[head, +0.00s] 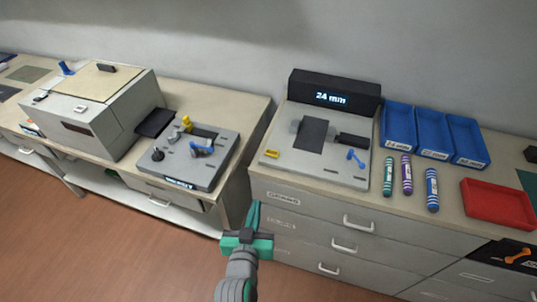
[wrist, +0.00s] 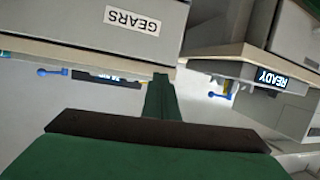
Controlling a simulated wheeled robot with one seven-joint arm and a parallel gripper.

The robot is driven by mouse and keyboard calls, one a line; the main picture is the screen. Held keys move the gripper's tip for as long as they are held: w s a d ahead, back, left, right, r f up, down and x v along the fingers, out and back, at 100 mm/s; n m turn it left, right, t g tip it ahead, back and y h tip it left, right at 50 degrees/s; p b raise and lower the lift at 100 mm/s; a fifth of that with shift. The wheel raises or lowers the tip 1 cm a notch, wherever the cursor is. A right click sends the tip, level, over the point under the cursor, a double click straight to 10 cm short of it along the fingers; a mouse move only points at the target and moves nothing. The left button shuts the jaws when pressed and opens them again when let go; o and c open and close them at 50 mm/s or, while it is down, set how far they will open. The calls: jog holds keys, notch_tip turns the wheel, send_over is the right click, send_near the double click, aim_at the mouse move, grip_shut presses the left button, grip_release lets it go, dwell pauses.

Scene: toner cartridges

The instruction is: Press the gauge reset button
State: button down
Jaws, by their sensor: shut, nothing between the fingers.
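The gauge (head: 285,160) is a pale grey unit with a black display (head: 335,98) reading "24 mm", on the right counter. A small yellow button (head: 271,153) sits at its front left corner; its label cannot be read. A blue lever (head: 356,158) is at its right. My gripper (head: 254,208) is shut and empty, below and in front of the counter's left end, apart from the button. The wrist view is upside down. In it the shut fingers (wrist: 160,95) point toward the drawer front, with the blue lever (wrist: 52,71) and part of the display beyond.
Blue bins (head: 433,142), several striped cartridges (head: 406,175) and a red tray (head: 498,204) stand right of the gauge. A grey device (head: 192,165) and a printer-like box (head: 85,120) occupy the left counter. A drawer labelled GEARS (wrist: 133,20) is close to my gripper. A gap separates the counters.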

jog(key=w+r+m+h, duration=0.2)
jog(key=w+r, duration=0.5)
jog(key=r, duration=0.4)
jog(key=shift+d+r+m+h, duration=0.3)
jog(key=shift+d+m+h, duration=0.1)
jog(key=shift+m, duration=0.2)
jog(key=shift+w, duration=0.15)
send_over(269, 161)
notch_tip(269, 161, down, 3)
jog(key=shift+w+r, duration=0.15)
jog(key=shift+r, duration=0.05)
notch_tip(269, 161, down, 3)
jog(key=shift+r, duration=0.2)
jog(key=shift+s+f, duration=0.25)
jog(key=shift+f, duration=0.35)
